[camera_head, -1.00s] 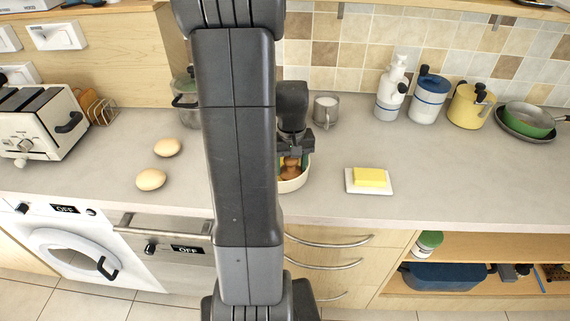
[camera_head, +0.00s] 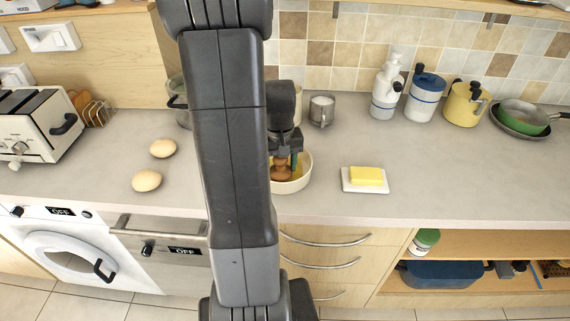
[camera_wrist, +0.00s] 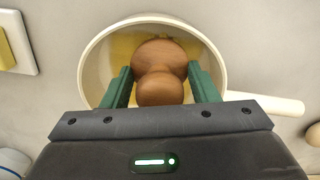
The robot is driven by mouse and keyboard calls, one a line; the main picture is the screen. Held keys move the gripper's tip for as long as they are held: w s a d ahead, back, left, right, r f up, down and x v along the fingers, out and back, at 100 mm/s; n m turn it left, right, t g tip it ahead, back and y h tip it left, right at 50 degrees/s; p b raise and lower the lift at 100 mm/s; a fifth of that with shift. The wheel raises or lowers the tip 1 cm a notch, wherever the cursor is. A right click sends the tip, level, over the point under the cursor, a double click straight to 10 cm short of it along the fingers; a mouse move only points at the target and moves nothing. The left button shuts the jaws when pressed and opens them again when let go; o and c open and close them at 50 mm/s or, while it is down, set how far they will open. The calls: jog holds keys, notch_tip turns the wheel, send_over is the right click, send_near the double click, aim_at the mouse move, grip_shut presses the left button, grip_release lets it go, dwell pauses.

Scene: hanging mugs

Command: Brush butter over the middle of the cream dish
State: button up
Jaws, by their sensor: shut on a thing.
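The cream dish (camera_head: 303,176) stands on the counter, partly behind my arm in the head view. In the wrist view the dish (camera_wrist: 91,62) is round, with a pale handle pointing right and yellow on its inner floor. My gripper (camera_wrist: 160,84) is shut on a brown wooden knobbed handle (camera_wrist: 160,88), which I take to be the brush. It also shows in the head view (camera_head: 282,171), inside the dish's outline. The brush's lower end is hidden, so contact with the floor cannot be told. The butter (camera_head: 366,175) is a yellow block on a white plate (camera_head: 350,186), right of the dish.
Two eggs (camera_head: 147,181) lie to the left, with a toaster (camera_head: 40,125) beyond. A grey mug (camera_head: 321,110) stands behind the dish. Canisters (camera_head: 425,97) and a green pan (camera_head: 525,117) stand at the back right. The counter right of the butter is clear.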

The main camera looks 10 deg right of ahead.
jog(key=shift+r+p, duration=2.3)
jog(key=shift+r, duration=0.75)
jog(key=shift+r+p, duration=1.2)
jog(key=shift+r, duration=0.35)
jog(key=shift+f, duration=0.1)
